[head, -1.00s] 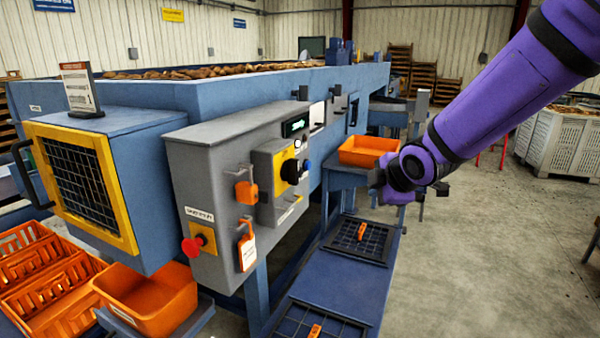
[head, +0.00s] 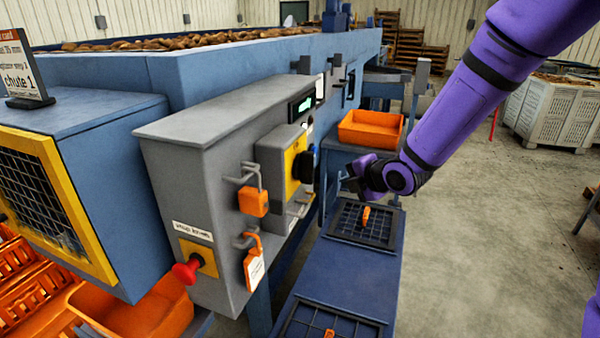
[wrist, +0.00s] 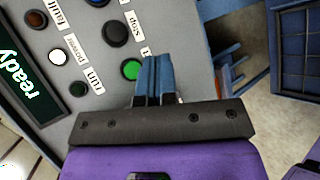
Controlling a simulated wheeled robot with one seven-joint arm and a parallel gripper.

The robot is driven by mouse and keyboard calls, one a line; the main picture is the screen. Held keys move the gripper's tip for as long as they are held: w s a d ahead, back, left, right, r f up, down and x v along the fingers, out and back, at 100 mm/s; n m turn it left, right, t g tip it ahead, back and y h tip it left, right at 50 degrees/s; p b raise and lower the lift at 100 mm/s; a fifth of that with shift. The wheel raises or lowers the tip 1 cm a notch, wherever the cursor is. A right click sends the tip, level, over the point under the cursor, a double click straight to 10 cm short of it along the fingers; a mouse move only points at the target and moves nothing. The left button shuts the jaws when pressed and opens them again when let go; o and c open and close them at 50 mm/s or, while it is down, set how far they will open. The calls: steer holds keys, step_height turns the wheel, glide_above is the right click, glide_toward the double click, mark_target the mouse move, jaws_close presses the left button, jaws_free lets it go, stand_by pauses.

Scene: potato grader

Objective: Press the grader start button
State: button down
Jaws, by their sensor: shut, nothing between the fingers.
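The grey control panel (wrist: 95,65) fills the left of the wrist view. A round green button (wrist: 131,69) sits there, and the label beside it is mostly hidden behind my fingers. A dark round button (wrist: 115,33) is next to the "stop" label. My gripper (wrist: 156,62) is shut and empty, its blue fingertips just right of the green button in the picture. I cannot tell the gap to the panel. In the head view my gripper (head: 348,178) is right of the grey control cabinet (head: 195,165); the green button is hidden there.
The display (wrist: 25,85) reads "ready". The power lamp (wrist: 57,57) is white; the run lamp (wrist: 78,90) is dark green. Orange padlocks (head: 254,201), a red emergency knob (head: 186,271) and an orange bin (head: 370,128) are near. Open floor lies right.

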steer(key=w+a, duration=0.3)
steer(key=a, duration=0.5)
stand_by(0.4)
steer(key=shift+w+a, duration=0.15)
stand_by(1.8)
steer(key=shift+w+a, duration=0.15)
steer(key=shift+a, duration=0.15)
